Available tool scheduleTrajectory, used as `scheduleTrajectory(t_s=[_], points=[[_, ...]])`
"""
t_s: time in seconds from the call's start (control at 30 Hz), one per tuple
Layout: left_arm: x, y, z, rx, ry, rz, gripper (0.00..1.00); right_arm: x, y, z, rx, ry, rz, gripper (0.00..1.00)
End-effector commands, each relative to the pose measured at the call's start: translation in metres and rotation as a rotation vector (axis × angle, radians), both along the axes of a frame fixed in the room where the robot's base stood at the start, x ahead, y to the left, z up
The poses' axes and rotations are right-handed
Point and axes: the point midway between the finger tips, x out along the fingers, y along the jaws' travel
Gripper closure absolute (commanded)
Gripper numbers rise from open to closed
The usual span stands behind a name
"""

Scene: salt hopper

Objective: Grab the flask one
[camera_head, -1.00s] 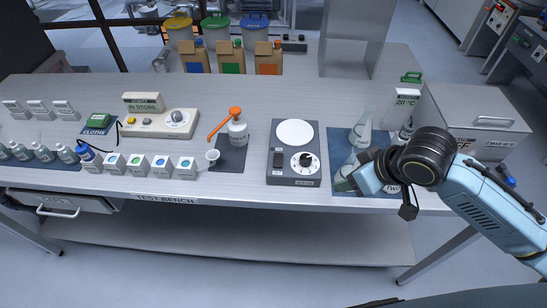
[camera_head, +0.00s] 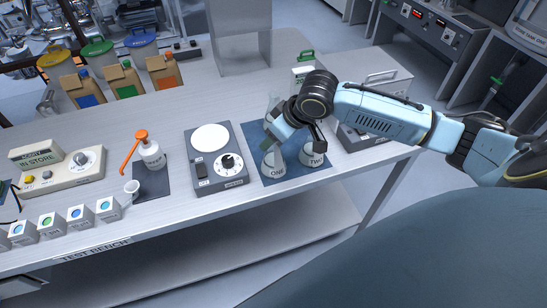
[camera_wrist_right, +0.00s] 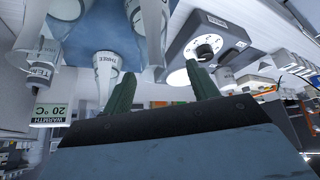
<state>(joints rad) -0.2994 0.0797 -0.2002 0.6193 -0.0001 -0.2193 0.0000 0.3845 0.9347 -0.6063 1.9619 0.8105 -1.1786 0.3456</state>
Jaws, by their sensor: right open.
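The clear flask labelled ONE (camera_head: 274,166) stands at the front of the blue mat (camera_head: 259,180) in the head view. Flask TWO (camera_head: 313,157) stands to its right. My right gripper (camera_head: 269,137) is over the mat at the upper part of flask ONE and hides some of it; contact cannot be judged. In the right wrist view the picture is upside down and my green fingers (camera_wrist_right: 161,72) are apart. Flask THREE (camera_wrist_right: 105,66) shows beyond the left finger, and another clear flask (camera_wrist_right: 154,22), its label unread, above the gap. My left gripper is out of view.
A grey hot plate (camera_head: 217,160) stands left of the mat. The bench front edge is close.

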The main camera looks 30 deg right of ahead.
Motion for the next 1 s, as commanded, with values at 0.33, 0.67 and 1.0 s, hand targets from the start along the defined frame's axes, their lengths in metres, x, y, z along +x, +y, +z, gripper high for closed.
scheduleTrajectory(t_s=[0.33,0.67,1.0], points=[[0.000,0.000,0.002,0.000,0.000,0.000,0.64,0.015,-0.002,-0.037,0.001,0.002,0.000,0.41],[0.000,0.000,0.001,0.000,0.000,0.000,0.64,0.023,0.001,-0.052,-0.002,0.000,0.001,0.41],[0.000,0.000,0.001,0.000,0.000,0.000,0.64,0.023,0.001,-0.051,-0.001,0.001,0.002,0.75]])
